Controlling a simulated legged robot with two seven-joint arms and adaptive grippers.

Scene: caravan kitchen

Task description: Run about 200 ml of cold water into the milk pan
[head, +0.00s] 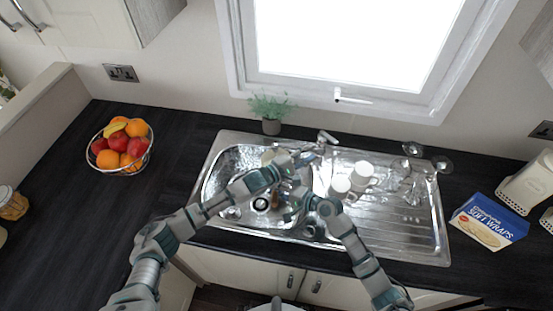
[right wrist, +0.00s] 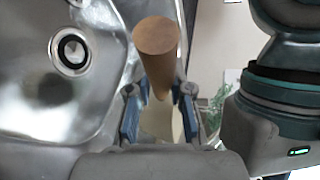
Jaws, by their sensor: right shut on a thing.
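A round-ended wooden handle (right wrist: 158,45), seemingly the milk pan's, stands between the fingers of my right gripper (right wrist: 160,108), which is shut on it. A pale surface below it in the right wrist view may be the pan's body. In the head view a small cream patch (head: 268,156) at the back of the sink bowl may be the pan, mostly hidden by my arms. My right gripper (head: 286,188) is over the bowl. My left gripper (head: 309,156) is beside the tap (head: 327,137); its fingers are too small to read. I cannot make out water.
The steel sink (head: 214,178) has a drain, also in the right wrist view (right wrist: 72,52). White mugs (head: 340,186) and glasses stand on the drainer to the right. A plant (head: 271,125) is behind the bowl. A fruit basket (head: 120,168) and wraps packet (head: 489,222) flank the sink.

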